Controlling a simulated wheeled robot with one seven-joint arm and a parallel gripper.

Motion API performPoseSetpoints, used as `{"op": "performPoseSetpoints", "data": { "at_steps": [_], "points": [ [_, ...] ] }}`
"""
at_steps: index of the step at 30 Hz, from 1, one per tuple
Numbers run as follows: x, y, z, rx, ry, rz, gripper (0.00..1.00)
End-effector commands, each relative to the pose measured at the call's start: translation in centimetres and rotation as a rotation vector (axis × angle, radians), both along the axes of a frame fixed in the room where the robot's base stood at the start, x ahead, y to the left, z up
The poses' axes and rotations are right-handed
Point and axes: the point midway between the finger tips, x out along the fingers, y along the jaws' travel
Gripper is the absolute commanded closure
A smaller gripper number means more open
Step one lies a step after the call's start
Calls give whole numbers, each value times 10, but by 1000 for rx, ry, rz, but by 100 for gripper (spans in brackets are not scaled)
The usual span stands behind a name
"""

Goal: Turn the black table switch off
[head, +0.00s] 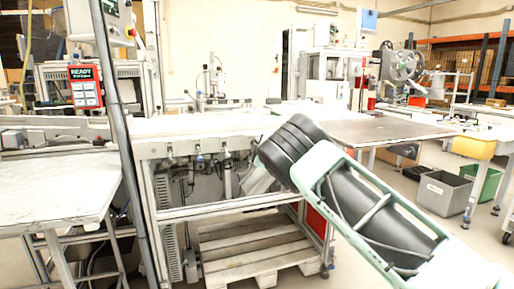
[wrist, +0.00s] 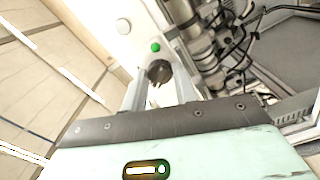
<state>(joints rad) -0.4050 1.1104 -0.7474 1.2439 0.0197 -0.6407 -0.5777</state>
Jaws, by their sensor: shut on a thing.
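The black table switch (wrist: 158,70) is a round dark knob on a white panel in the wrist view. My gripper (wrist: 160,88) reaches up to it with one finger on each side, shut on the knob. The knob's pointer mark is not clear, so I cannot tell its setting. In the head view my dark and mint-green arm covers the switch, and it cannot be seen there.
Pipes and cables (wrist: 215,45) run beside the panel. A wooden pallet (head: 255,255) lies under the table frame (head: 220,205).

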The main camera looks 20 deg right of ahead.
Motion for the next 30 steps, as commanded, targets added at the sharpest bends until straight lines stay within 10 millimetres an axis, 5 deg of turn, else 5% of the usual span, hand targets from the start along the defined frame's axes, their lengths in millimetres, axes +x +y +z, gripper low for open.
{"op": "performPoseSetpoints", "data": {
  "at_steps": [5,6,8,20,30],
  "points": [
    [0,0,0,1,1,0,94],
    [0,0,0,1,1,0,60],
    [0,0,0,1,1,0,50],
    [-6,1,0,2,1,0,50],
    [-55,1,0,3,2,0,50]
  ]
}}
